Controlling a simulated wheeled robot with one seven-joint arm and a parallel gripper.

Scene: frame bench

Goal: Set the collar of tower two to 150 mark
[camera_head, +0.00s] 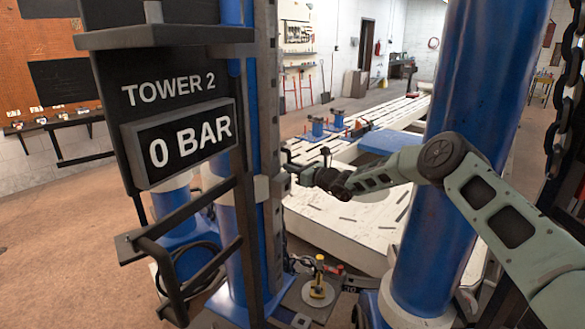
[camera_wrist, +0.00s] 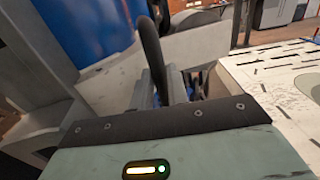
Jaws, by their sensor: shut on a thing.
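Tower two is the blue column with the black sign (camera_head: 168,88) reading "TOWER 2", and its display (camera_head: 188,145) reads "0 BAR". A pale grey collar (camera_head: 262,188) sits on the tower beside a grey upright rail (camera_head: 268,90). I cannot read any marks on the rail. My gripper (camera_head: 300,172) is at the collar's right side, shut on a dark handle. In the wrist view the dark curved handle (camera_wrist: 152,45) rises between my gripper's fingers (camera_wrist: 163,88). The fingertips and the handle's join to the collar are partly hidden.
A second thick blue column (camera_head: 425,235) stands close to my arm on the right, with a heavy chain (camera_head: 562,130) beyond it. A dark bar frame (camera_head: 190,250) juts out below the sign. A long white slotted bench (camera_head: 340,215) extends behind my gripper.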

